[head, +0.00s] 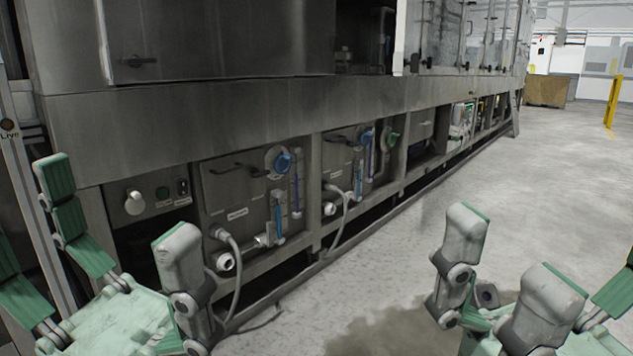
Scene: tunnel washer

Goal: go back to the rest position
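My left gripper (116,212) is at the lower left of the head view, in front of the tunnel washer (230,105). Its grey and green fingers are spread wide with nothing between them. My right gripper (540,252) is at the lower right, over the concrete floor. Its fingers also stand apart and hold nothing I can see; part of it is cut off by the frame edge. I see no contact between either gripper and the washer.
A dark wet patch (395,330) lies on the floor. Open floor (540,170) stretches right, with a brown crate (546,91) and yellow post (613,100) far back.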

